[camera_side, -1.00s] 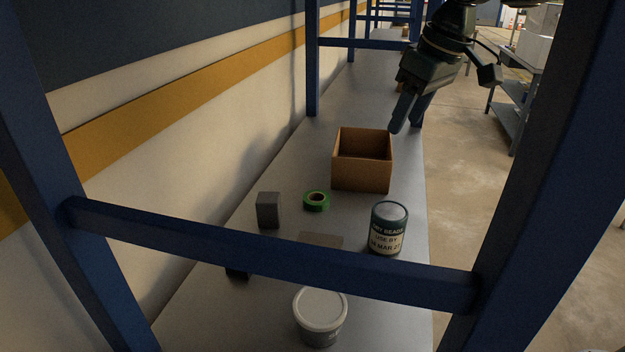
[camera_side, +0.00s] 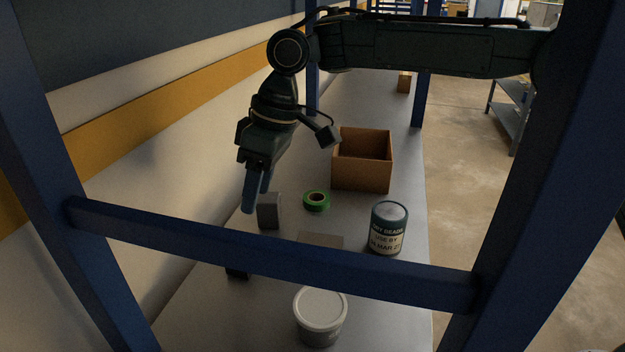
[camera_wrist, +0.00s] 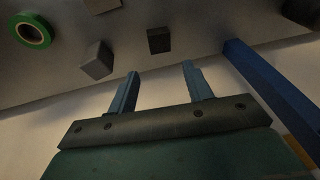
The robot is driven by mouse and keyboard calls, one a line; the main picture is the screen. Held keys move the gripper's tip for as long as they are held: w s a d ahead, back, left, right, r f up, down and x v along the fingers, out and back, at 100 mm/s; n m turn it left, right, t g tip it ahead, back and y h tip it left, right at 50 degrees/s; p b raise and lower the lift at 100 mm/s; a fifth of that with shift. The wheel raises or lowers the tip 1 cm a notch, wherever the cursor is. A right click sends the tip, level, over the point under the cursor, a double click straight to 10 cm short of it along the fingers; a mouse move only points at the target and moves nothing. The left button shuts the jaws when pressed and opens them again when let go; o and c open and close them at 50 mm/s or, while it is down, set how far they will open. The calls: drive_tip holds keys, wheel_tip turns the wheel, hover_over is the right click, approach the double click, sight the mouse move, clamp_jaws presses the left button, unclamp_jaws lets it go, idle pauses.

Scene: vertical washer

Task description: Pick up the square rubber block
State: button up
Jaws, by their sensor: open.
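A grey upright block (camera_side: 269,213) stands on the bench in the side view; it also shows in the wrist view (camera_wrist: 97,61). A dark square block (camera_wrist: 158,40) lies beyond my fingertips in the wrist view. In the side view a dark block (camera_side: 237,273) is partly hidden behind the blue crossbar. I cannot tell from looks alone which block is rubber. My gripper (camera_side: 256,203) is open and empty, pointing down, close to the grey upright block in the picture. Its two fingers are apart in the wrist view (camera_wrist: 160,70).
Green tape (camera_side: 316,201), an open cardboard box (camera_side: 361,178), a labelled can (camera_side: 388,230) and a lidded white tub (camera_side: 320,318) stand on the bench. A flat grey piece (camera_side: 320,240) is partly hidden by the blue crossbar (camera_side: 270,255). The wall runs along the left.

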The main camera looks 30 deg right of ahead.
hover_over(242, 255)
drive_tip(key=d, duration=0.2)
drive_tip(key=shift+s+a+f, duration=0.1)
drive_tip(key=shift+s+f, duration=0.1)
drive_tip(key=shift+f, duration=1.9)
drive_tip(key=shift+s+a+f, duration=0.1)
drive_tip(key=shift+s+f, duration=0.05)
drive_tip(key=shift+f, duration=1.9)
drive_tip(key=shift+f, duration=0.1)
drive_tip(key=shift+x, duration=2.5)
drive_tip(key=shift+w, duration=0.1)
drive_tip(key=shift+c, duration=0.4)
drive_tip(key=c, duration=0.5)
